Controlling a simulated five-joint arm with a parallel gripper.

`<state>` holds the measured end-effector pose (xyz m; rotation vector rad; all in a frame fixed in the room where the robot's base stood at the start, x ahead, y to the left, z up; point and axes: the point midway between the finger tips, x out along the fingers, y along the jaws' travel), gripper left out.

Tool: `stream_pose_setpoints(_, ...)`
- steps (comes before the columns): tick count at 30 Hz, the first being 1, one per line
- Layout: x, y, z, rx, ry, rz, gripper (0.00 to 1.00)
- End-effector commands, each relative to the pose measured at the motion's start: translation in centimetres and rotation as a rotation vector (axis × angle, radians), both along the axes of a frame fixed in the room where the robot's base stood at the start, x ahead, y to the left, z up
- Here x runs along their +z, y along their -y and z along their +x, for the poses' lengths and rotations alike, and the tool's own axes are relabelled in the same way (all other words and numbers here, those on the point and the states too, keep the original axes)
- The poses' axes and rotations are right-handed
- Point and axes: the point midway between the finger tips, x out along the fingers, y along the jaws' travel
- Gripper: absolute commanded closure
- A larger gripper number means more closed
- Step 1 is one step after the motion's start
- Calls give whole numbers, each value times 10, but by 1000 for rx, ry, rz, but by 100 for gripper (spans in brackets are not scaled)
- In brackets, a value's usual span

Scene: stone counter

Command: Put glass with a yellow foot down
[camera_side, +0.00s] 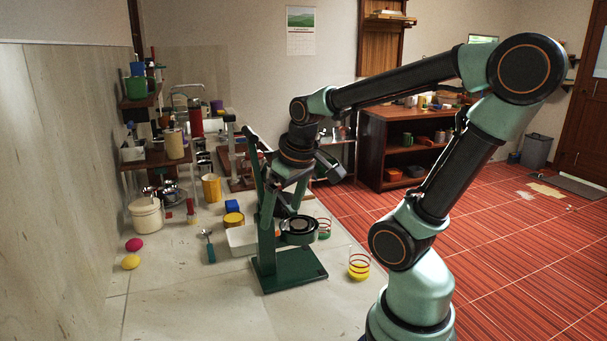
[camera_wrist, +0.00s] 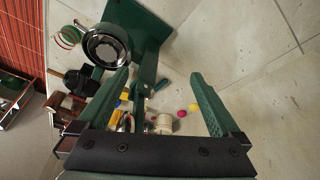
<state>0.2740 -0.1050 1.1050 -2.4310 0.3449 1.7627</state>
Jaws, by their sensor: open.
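The glass with a yellow foot (camera_side: 358,268) is clear with red bands. In the side view it appears upright on the counter near its right edge, right of a green stand. I cannot make it out in the wrist view. My gripper (camera_wrist: 162,74) is open, with nothing visible between its two green fingers. In the side view it is above and behind the stand, well away from this glass. A second banded glass, with a green foot (camera_side: 324,235), is behind the stand; it also shows at the upper left of the wrist view (camera_wrist: 68,37).
The green stand (camera_side: 290,272) with a metal ring (camera_side: 298,228) stands close below my gripper. The front counter is clear.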

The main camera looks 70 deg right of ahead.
Motion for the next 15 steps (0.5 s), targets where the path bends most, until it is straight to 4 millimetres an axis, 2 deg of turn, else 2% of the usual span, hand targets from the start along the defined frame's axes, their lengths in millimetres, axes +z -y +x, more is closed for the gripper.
stream_pose_setpoints(1, 9, -24, 7, 65, 41, -6, 0)
stream_pose_setpoints(3, 18, -51, 11, 129, 85, -5, 0)
stream_pose_setpoints(6, 28, -80, 13, 198, 134, 2, 0)
stream_pose_setpoints(10, 35, -101, 12, 248, 168, 13, 0)
stream_pose_setpoints(15, 36, -106, 11, 259, 175, 17, 0)
